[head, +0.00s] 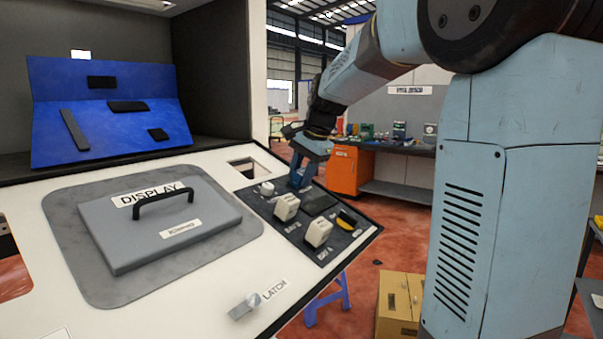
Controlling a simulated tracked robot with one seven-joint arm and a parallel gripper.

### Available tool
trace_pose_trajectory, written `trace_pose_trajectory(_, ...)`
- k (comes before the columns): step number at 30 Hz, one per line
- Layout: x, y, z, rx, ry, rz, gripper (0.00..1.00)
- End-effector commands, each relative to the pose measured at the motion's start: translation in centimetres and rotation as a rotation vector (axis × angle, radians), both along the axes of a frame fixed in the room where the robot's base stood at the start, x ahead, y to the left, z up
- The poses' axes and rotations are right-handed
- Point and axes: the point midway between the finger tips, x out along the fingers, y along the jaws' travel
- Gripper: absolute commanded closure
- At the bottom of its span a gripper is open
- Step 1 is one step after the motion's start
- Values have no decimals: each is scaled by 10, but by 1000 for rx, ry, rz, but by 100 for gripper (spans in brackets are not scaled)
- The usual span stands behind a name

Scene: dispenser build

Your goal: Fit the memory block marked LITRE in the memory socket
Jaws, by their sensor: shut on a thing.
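My gripper (309,149) is at the upper right edge of the console, over the dark panel (332,251). It is shut on a small blue block (299,179), which is partly hidden by the fingers. I cannot read a LITRE mark on it, nor tell whether it touches the panel. The dark panel carries two white blocks (287,207) (318,232) with bay labels and a dark flat square (319,202). I cannot tell which place on the panel is the memory socket.
A grey DISPLAY cover with a black handle (160,228) lies on the white console. A LATCH knob (246,306) is at the front. A white knob (267,188) and a yellow part (347,219) sit on the panel. A blue board (108,122) stands behind.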

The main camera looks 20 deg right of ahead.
Motion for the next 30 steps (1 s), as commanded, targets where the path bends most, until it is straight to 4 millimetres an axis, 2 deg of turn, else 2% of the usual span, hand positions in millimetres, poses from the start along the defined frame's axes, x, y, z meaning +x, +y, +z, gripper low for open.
trace_pose_trajectory(11, 0, 0, 0, 1, -1, 0, 100)
trace_pose_trajectory(12, 0, 0, 0, 1, -1, 0, 62)
trace_pose_trajectory(20, 0, 0, 0, 1, -1, 0, 37)
trace_pose_trajectory(26, 0, 0, 0, 0, 0, 0, 34)
trace_pose_trajectory(30, 0, 0, 0, 0, 0, 0, 20)
